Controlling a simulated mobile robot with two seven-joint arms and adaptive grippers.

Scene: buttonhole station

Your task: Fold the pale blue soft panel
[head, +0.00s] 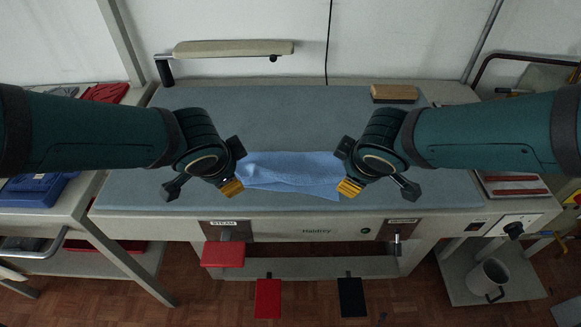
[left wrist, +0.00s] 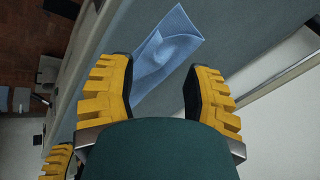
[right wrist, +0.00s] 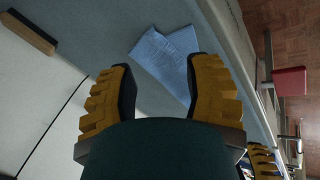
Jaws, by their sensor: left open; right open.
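The pale blue soft panel (head: 290,170) lies on the grey-blue padded table top between my two grippers. It is a wide strip with a slanting crease or overlapping layer and uneven edges. It also shows in the left wrist view (left wrist: 168,48) and the right wrist view (right wrist: 165,60), where layers overlap. My left gripper (head: 231,187) is at the panel's left end, and my right gripper (head: 348,187) is at its right end. Both are open, with yellow fingers apart and nothing held between them. Each hides part of its panel end; whether they touch the cloth, I cannot tell.
The padded table top (head: 300,112) is clear behind the panel. A wooden block (head: 394,93) lies at the back right. A padded sleeve arm (head: 232,48) stands behind the table. Red cloth (head: 104,92) and a blue item (head: 38,190) are on the left side table.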

